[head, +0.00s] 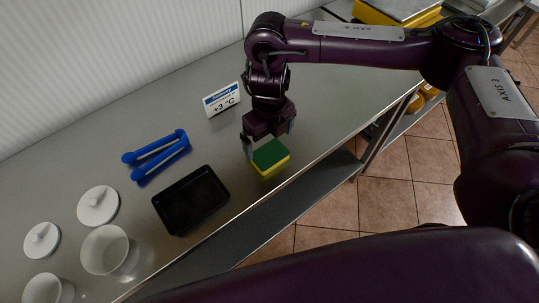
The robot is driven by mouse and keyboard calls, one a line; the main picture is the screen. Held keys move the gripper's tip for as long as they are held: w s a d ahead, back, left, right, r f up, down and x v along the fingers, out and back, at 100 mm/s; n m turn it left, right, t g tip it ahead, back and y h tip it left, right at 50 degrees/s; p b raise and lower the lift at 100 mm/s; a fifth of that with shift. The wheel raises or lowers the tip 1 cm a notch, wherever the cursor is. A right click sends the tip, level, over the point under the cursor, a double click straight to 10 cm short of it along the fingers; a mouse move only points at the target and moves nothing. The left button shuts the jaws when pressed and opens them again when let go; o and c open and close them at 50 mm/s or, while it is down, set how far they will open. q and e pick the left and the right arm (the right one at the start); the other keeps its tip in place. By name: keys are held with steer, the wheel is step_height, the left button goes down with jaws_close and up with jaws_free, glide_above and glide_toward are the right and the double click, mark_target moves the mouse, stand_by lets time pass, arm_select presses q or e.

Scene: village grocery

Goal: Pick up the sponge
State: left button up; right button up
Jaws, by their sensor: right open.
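The sponge (270,157) is a small block, dark green on top and yellow below. It lies on the steel counter near its front edge. My right gripper (270,140) points down just behind and above the sponge, with its fingers apart. One finger shows at the left of the sponge and the other at its upper right. Whether a finger touches the sponge cannot be told. My left gripper is not in view.
A black tray (191,200) sits left of the sponge, with blue tongs (157,155) behind it. A small sign (221,99) stands near the wall. White lids (98,206) and glass jars (108,251) are at lower left. The counter's front edge is close.

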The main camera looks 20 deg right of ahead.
mark_target(270, 154)
steer(key=shift+w+d+f, duration=0.1)
steer(key=shift+f, duration=3)
steer(key=shift+c, duration=0.4)
steer(key=c, duration=0.7)
